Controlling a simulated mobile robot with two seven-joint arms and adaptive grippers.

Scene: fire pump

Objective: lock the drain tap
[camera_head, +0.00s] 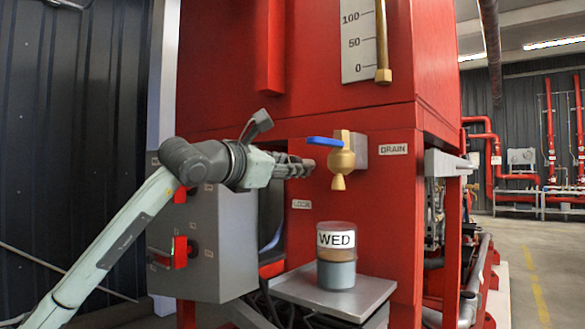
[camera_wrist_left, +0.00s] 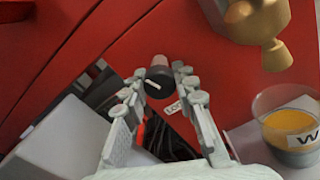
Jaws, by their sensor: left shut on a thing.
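The drain tap (camera_head: 343,160) is a brass valve on the red panel, beside the DRAIN label (camera_head: 393,149). Its blue lever (camera_head: 324,141) points left, roughly level. Part of the brass body (camera_wrist_left: 255,22) shows at the top right of the left wrist view; the lever is not clear there. My left gripper (camera_head: 302,166) is at the panel, left of the tap and above the LOCK label (camera_head: 301,204). In the left wrist view my left gripper (camera_wrist_left: 158,82) is shut on a black round knob (camera_wrist_left: 158,76) with a white mark. My right gripper is not in view.
A clear cup (camera_head: 337,258) labelled WED, with orange and grey layers, stands on a grey metal shelf (camera_head: 350,290) below the tap. A grey control box (camera_head: 205,240) with red switches is at the left. A gauge (camera_head: 358,40) is above.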

